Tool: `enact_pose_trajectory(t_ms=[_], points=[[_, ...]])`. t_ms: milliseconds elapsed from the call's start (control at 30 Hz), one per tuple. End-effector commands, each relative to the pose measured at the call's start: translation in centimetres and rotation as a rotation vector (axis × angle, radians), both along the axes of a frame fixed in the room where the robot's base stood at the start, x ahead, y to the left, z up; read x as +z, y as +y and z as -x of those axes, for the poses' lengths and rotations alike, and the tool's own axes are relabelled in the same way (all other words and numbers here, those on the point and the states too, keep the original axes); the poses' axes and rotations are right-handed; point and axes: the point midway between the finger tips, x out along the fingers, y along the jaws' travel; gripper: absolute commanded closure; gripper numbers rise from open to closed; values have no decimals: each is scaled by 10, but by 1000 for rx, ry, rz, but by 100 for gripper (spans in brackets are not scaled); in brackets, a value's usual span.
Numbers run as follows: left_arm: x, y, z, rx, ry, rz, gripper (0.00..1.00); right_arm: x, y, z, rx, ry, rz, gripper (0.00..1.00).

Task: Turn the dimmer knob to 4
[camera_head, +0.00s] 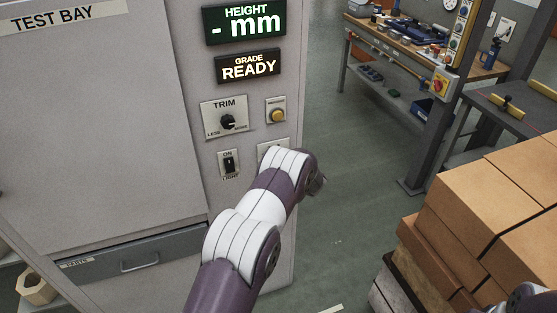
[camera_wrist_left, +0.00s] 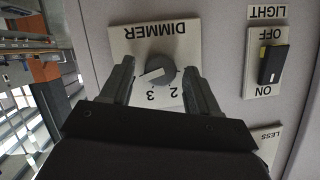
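The dimmer knob (camera_wrist_left: 165,76) is a round grey dial on a pale plate (camera_wrist_left: 183,38) marked DIMMER, seen upside down in the left wrist view. The digits 2 and 3 show below it; other marks are hidden. A pale pointer mark lies on the knob's left side; its exact setting is unclear. My left gripper (camera_wrist_left: 159,68) is open, one finger on each side of the knob, with a gap on the left; contact on the right is unclear. In the head view my left arm hides the gripper and most of the dimmer plate (camera_head: 268,148). My right gripper is out of view.
The light switch (camera_head: 229,163) is left of the dimmer, and the TRIM knob (camera_head: 228,122) and yellow button (camera_head: 277,115) are above. The display reads READY (camera_head: 248,69). Cardboard boxes (camera_head: 478,205) are stacked at the right. Open floor lies between.

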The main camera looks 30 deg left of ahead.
Motion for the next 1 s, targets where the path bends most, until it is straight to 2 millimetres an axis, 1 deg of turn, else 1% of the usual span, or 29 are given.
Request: enact_pose_trajectory(t_ms=[267,367,467,700,800,900,1000], points=[[0,0,0,0,-1,1,37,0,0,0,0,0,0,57],[2,-5,3,-1,-1,1,37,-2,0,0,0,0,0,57],[7,-18,10,-2,-2,0,37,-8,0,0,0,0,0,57],[29,-67,44,-4,-3,1,37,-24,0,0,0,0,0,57],[37,-83,55,-3,-2,0,37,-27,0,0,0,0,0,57],[43,-93,62,-2,0,1,37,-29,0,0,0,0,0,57],[46,-97,65,0,-1,0,37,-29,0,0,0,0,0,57]])
